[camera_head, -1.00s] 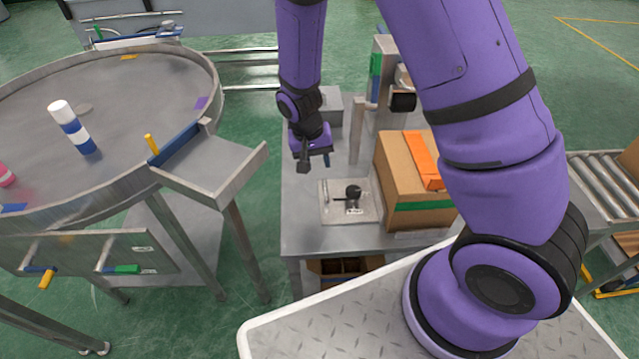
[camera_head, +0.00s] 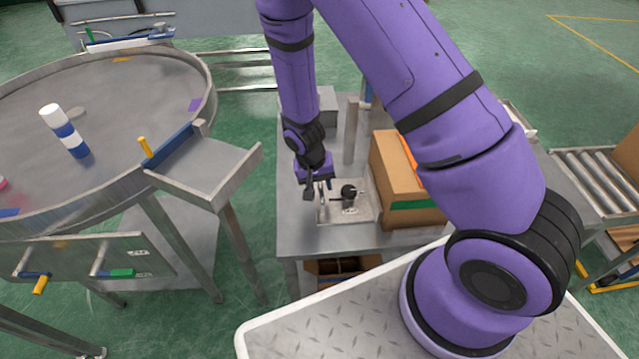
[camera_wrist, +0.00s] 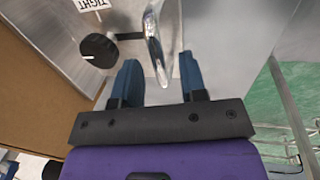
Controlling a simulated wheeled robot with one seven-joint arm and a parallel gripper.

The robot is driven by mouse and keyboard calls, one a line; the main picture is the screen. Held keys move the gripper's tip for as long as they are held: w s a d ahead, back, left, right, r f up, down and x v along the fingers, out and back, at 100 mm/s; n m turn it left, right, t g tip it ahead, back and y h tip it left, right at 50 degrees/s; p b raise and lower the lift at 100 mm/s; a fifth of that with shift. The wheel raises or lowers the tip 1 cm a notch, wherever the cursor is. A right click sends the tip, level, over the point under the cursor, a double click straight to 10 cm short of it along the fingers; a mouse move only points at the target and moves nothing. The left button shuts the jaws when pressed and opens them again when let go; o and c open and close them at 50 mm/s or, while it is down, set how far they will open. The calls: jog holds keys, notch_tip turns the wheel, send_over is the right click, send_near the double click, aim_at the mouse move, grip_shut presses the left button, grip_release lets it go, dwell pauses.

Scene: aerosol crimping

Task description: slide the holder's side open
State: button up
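The holder is a small pale metal fixture (camera_head: 362,211) on the table, with a black round knob (camera_head: 348,191) on it. In the wrist view the knob (camera_wrist: 99,50) has a white pointer line, and a label reading "TIGHT" (camera_wrist: 91,4) is above it. A shiny upright metal handle (camera_wrist: 154,40) stands to the right of the knob. My gripper (camera_head: 318,190) is low over the holder's left side. In the wrist view my gripper (camera_wrist: 159,68) is open, its two blue fingers either side of the handle's near end. I cannot tell whether they touch it.
A cardboard box (camera_head: 400,180) with green tape stands close to the right of the holder. A metal post (camera_head: 351,130) and a grey block (camera_head: 327,105) are behind. A round table (camera_head: 110,110) with a blue-and-white can is at left. The table front (camera_head: 310,240) is clear.

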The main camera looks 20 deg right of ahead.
grip_shut()
jog(key=shift+w+a, duration=0.3)
jog(key=shift+a, duration=0.65)
jog(key=shift+w+a, duration=0.35)
jog(key=shift+a, duration=0.6)
jog(key=shift+w+a, duration=0.3)
jog(key=shift+a, duration=0.65)
grip_release()
jog(key=shift+a, duration=0.15)
jog(key=shift+r, duration=0.15)
notch_tip(320, 180, up, 10)
jog(key=a, duration=0.2)
jog(key=shift+w+r, duration=0.15)
jog(key=shift+w, duration=0.15)
jog(key=shift+d, duration=0.1)
